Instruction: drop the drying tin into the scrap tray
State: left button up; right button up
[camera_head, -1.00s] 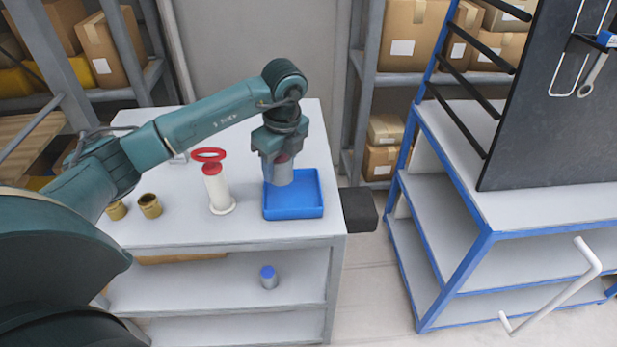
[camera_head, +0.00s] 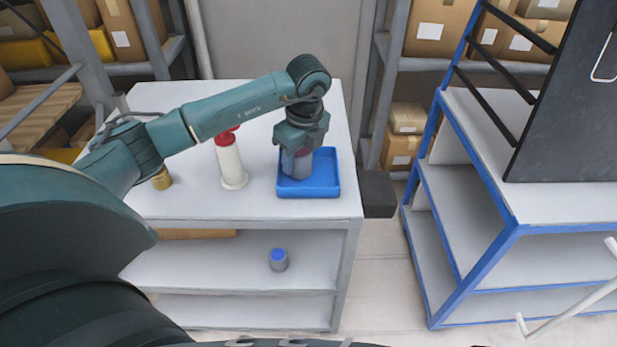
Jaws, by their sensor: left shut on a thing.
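My left gripper (camera_head: 299,153) points down over the blue tray (camera_head: 310,192) on the white table and is shut on a grey tin (camera_head: 297,166). A dull reddish patch shows near the tin's top, between the fingers. The tin is upright, with its lower end inside the tray's outline. I cannot tell whether it touches the tray floor. The tray's far part is partly hidden behind the gripper and tin. My right gripper is not in view.
A brass cup (camera_head: 161,179) is farther left, partly behind my arm. A blue-lidded grey tin (camera_head: 278,260) stands on the shelf below. A blue-framed bench (camera_head: 475,215) is at right.

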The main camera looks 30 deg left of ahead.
pick_arm(q)
jog(key=o, duration=1.1)
jog(key=shift+r, duration=0.1)
jog(key=r, duration=0.4)
jog(key=d+r, duration=0.1)
jog(key=r, duration=0.6)
jog(key=shift+s+d+r+p, duration=0.2)
jog(key=shift+d+r+p, duration=0.15)
jog(key=shift+r+p, duration=0.05)
jog(key=shift+d+r, duration=0.15)
jog(key=shift+r, duration=0.45)
